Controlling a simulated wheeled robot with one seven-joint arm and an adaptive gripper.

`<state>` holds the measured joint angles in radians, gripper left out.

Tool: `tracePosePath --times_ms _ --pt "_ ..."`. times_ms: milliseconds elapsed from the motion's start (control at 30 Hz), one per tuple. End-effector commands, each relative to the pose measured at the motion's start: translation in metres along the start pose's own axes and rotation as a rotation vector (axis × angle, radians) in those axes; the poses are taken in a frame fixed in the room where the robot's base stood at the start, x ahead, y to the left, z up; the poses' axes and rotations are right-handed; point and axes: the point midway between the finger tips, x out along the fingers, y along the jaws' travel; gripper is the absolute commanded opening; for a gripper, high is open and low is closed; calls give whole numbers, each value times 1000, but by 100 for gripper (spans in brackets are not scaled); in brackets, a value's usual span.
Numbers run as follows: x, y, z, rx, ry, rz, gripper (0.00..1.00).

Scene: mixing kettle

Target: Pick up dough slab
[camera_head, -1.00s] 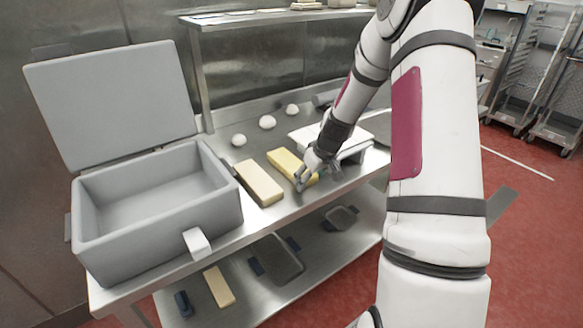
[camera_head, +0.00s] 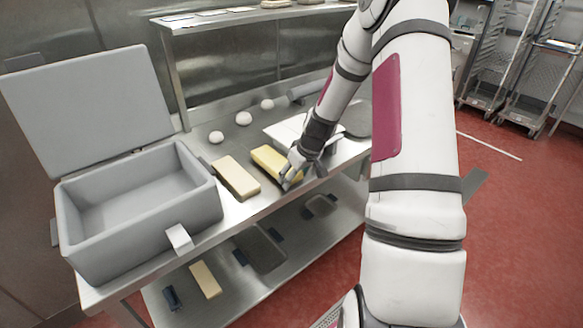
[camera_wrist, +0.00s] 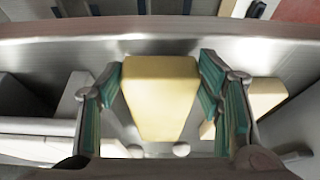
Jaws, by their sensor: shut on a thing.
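A yellow slab (camera_head: 270,158), which I take as the dough slab, is on the steel table beside a paler slab (camera_head: 236,177). My gripper (camera_head: 292,172) is at the slab's near end and covers part of it. In the wrist view, the yellow slab (camera_wrist: 160,90) lies between the green-padded fingers, and my gripper (camera_wrist: 162,100) is shut on it. I cannot tell whether the slab touches the table. The paler slab partly shows behind the right finger in the wrist view (camera_wrist: 264,96).
A grey open-lidded box (camera_head: 140,225) stands at the table's left end. Three white round lumps (camera_head: 243,118) lie towards the back. A white flat-topped thing (camera_head: 285,133) is behind my gripper. The lower shelf holds grey trays (camera_head: 262,250) and another pale slab (camera_head: 205,279).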

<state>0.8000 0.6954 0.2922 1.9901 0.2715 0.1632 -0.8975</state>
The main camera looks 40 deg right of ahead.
Motion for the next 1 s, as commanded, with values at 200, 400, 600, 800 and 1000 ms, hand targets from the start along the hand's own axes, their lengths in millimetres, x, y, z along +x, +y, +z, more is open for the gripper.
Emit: tracePosePath --times_ms 200,400,600,800,1000 --pt "-21 0 39 2 0 -1 13" --pt "-36 0 72 2 1 -1 13" --pt "-50 0 108 0 0 -1 13" --pt "-65 -1 145 1 0 -1 13" --pt "-78 1 187 4 -1 0 13"
